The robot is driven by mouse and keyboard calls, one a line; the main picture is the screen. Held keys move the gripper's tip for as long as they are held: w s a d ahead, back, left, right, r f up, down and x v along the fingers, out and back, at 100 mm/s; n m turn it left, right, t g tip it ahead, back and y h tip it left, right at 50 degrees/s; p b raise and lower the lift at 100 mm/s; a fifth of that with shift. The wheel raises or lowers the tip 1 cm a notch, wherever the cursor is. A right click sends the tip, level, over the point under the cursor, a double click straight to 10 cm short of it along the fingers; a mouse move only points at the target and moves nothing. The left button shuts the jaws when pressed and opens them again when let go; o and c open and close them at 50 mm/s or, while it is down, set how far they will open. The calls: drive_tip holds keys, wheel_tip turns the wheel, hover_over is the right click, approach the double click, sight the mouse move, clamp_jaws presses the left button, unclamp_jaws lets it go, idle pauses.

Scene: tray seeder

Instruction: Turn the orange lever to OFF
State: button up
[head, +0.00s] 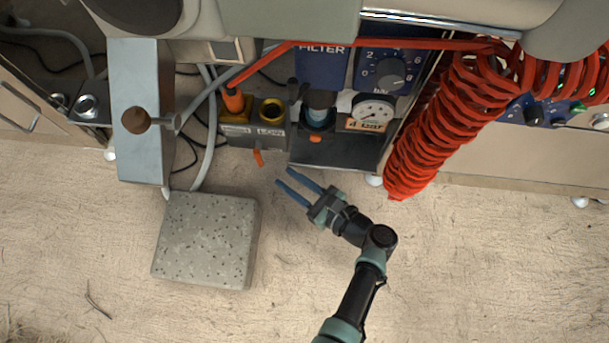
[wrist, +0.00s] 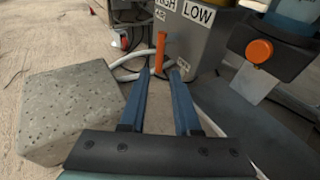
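A slim orange lever (head: 258,157) sticks out low on the front of a grey box (head: 262,138) carrying a LOW label. In the wrist view the orange lever (wrist: 160,52) stands nearly upright beneath the HIGH and LOW labels. No OFF mark is readable. My gripper (head: 284,176) is open and empty, to the right of and slightly nearer than the lever in the head view. In the wrist view my gripper (wrist: 160,76) has its two blue fingers apart, with the lever beyond the tips, in line with the gap and not touching.
A speckled stone block (head: 205,240) lies on the floor to the left. A round orange knob (wrist: 260,50) sits to the right below a regulator. A red coiled hose (head: 440,130) hangs at the right. Floor right of my arm is clear.

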drive_tip(key=p+v, duration=0.1)
drive_tip(key=v, duration=0.3)
drive_tip(key=shift+s+d, duration=0.15)
drive_tip(key=shift+d, duration=0.05)
idle(0.4)
